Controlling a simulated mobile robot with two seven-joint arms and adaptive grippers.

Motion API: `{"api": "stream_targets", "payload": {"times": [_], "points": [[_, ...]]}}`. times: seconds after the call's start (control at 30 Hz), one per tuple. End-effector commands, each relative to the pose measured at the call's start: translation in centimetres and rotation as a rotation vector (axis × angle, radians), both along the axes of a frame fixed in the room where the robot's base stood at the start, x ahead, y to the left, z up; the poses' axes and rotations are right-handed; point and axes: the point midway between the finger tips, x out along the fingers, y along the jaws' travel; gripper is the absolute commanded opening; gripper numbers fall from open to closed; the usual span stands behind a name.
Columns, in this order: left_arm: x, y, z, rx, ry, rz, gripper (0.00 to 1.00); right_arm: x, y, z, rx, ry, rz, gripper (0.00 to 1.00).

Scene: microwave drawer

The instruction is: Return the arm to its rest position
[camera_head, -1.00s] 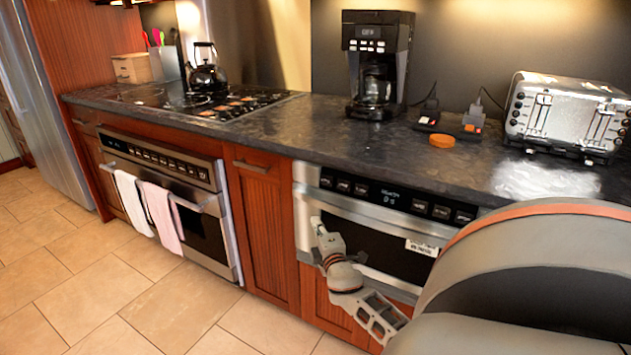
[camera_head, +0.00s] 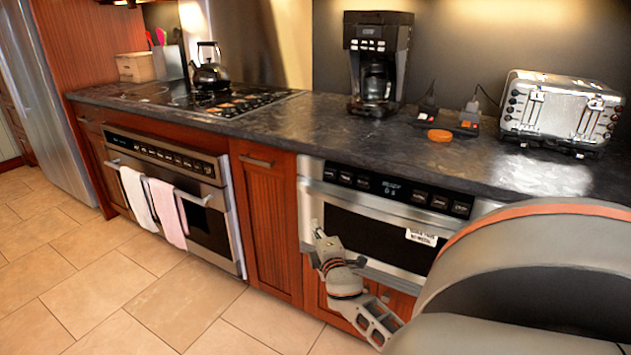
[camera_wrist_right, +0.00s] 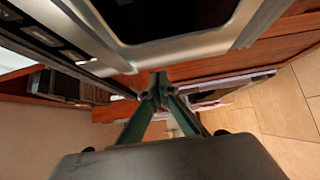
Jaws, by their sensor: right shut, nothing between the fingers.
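My right gripper (camera_head: 318,235) is in front of the left part of the microwave drawer (camera_head: 380,222) in the head view. Its fingers point up toward the drawer front, and the arm runs down and to the right behind my large grey arm link. In the right wrist view the fingertips (camera_wrist_right: 158,88) are together, with nothing between them. The drawer's steel front (camera_wrist_right: 222,45) spans the top of that view, close to the fingertips; whether they touch it I cannot tell. The drawer looks shut in the head view. My left gripper does not show.
The dark countertop (camera_head: 300,125) runs above the drawer and holds a coffee maker (camera_head: 377,65), a toaster (camera_head: 560,112) and an orange disc (camera_head: 440,135). An oven (camera_head: 215,225) with towels (camera_head: 165,212) is at left. The tiled floor (camera_head: 130,285) in front is clear.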

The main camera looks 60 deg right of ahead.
Motion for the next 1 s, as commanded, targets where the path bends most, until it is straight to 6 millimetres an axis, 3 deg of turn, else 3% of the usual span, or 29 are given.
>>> {"api": "stream_targets", "payload": {"times": [0.1, 0.33, 0.83, 0.93, 1.0], "points": [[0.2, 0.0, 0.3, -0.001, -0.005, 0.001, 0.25, -2.2, 1.8, 0.1, 0.002, -0.002, -0.002, 0.00], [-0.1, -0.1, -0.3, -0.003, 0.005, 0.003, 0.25, -5.0, 4.2, 0.0, 0.001, 0.000, 0.000, 0.00], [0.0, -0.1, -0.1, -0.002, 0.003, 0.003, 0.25, -6.0, 5.5, -0.2, 0.013, 0.000, 0.010, 0.00], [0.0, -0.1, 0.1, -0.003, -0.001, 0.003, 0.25, -6.2, 7.8, -1.7, 0.082, 0.000, 0.057, 0.00], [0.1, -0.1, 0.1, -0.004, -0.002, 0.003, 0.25, -6.6, 10.7, -3.4, 0.174, 0.002, 0.110, 0.00]]}}
